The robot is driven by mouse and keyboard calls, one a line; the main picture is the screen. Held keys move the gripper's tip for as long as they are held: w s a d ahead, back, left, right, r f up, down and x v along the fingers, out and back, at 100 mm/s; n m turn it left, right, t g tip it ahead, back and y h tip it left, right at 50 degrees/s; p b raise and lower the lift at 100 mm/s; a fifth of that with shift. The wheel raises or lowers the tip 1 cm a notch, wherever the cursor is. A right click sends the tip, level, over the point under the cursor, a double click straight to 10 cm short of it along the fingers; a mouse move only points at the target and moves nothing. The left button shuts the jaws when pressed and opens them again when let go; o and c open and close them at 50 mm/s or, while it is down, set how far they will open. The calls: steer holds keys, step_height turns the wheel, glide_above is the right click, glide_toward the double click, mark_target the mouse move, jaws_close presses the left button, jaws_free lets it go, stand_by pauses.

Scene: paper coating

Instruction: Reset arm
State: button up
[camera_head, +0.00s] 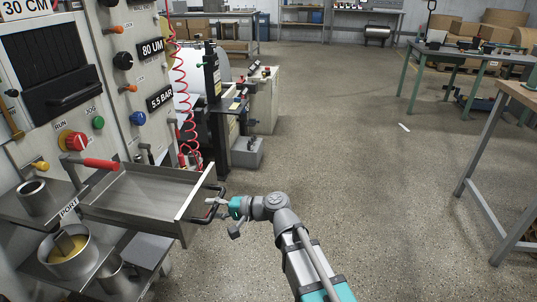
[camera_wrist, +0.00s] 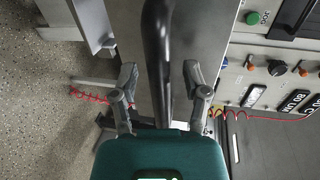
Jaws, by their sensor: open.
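My gripper (camera_head: 219,205) is at the front of an open, empty metal drawer (camera_head: 145,197) that sticks out of the machine on the left. In the wrist view its two fingers (camera_wrist: 160,75) are spread apart, one on each side of the drawer's black bar handle (camera_wrist: 157,25). A gap shows between the handle and each finger. The handle also shows in the camera_head view (camera_head: 222,191), partly covered by my gripper. My arm reaches up from the bottom of that view.
The machine's panel (camera_head: 125,60) has knobs, a red RUN knob (camera_head: 75,141) and a red lever (camera_head: 101,163). A pot of yellowish liquid (camera_head: 69,251) stands on a shelf below. A workbench (camera_head: 525,95) is at the right.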

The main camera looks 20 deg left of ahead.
steer(key=shift+w, duration=0.1)
steer(key=shift+w+d, duration=0.2)
steer(key=shift+w, duration=0.05)
steer(key=w+d+f+t+h, duration=0.1)
steer(key=w+d+f+h, duration=0.15)
steer(key=d, duration=0.65)
steer(key=w+d+f+t+h, duration=0.1)
steer(key=w+d+f+h, duration=0.2)
steer(key=d, duration=0.5)
steer(key=w+d+f+t+h, duration=0.1)
steer(key=w+d+f+h, duration=0.15)
steer(key=d+f, duration=0.45)
steer(key=s+d+f+m+h, duration=0.15)
steer(key=d+h, duration=0.25)
steer(key=d, duration=1)
steer(key=s+d+f+h, duration=0.1)
steer(key=s+d+h, duration=0.15)
steer(key=d, duration=1.15)
step_height(320, 180, up, 35)
steer(key=p, duration=3.4)
steer(key=shift+w+d+g+h+p, duration=0.25)
steer(key=shift+d+g+h+p, duration=0.05)
steer(key=shift+h+p, duration=0.15)
